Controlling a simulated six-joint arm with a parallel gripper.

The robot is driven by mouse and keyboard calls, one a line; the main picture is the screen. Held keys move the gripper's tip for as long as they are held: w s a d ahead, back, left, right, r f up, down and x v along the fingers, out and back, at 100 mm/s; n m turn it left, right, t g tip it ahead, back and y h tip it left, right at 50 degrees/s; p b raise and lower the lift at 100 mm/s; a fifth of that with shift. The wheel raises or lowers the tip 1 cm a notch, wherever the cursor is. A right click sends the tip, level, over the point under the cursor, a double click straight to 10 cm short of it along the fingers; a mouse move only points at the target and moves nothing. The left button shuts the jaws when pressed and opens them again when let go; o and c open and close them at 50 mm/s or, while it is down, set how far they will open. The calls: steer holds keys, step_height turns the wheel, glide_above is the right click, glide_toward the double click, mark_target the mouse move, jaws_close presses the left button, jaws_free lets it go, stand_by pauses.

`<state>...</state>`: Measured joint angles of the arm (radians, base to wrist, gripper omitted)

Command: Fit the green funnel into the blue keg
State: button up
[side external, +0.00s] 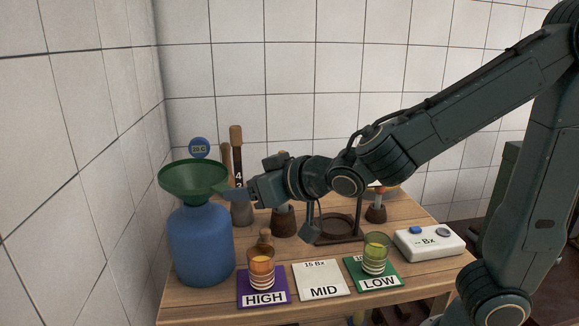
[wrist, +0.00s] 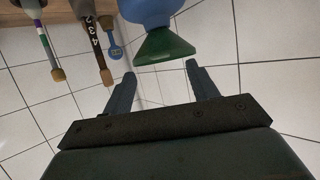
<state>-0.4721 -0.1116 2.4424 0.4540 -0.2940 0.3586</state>
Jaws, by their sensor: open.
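The green funnel (side external: 190,177) stands at the mouth of the blue keg (side external: 201,246), wide end up, its rim looking nearly level. Its spout is out of sight, down at the keg's neck. The keg stands upright at the table's left end. My gripper (side external: 227,191) is just right of the funnel, at about the height of its cone. In the wrist view my gripper (wrist: 159,75) is open, its two fingers apart with nothing between them. The funnel (wrist: 164,48) and keg (wrist: 146,10) show past the fingertips, upside down; I see no finger contact.
Purple HIGH (side external: 264,299), white MID (side external: 323,283) and green LOW (side external: 378,281) cards lie along the front; amber and yellow-green glasses stand on HIGH and LOW. A white Bx meter (side external: 430,243) sits right. Several upright tools and a dark ring stand fill the back.

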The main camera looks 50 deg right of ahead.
mark_target(225, 188)
steer(key=shift+x, duration=1.25)
steer(key=shift+w+f, duration=0.1)
steer(key=shift+w, duration=0.05)
steer(key=shift+x, duration=2.45)
jaws_close()
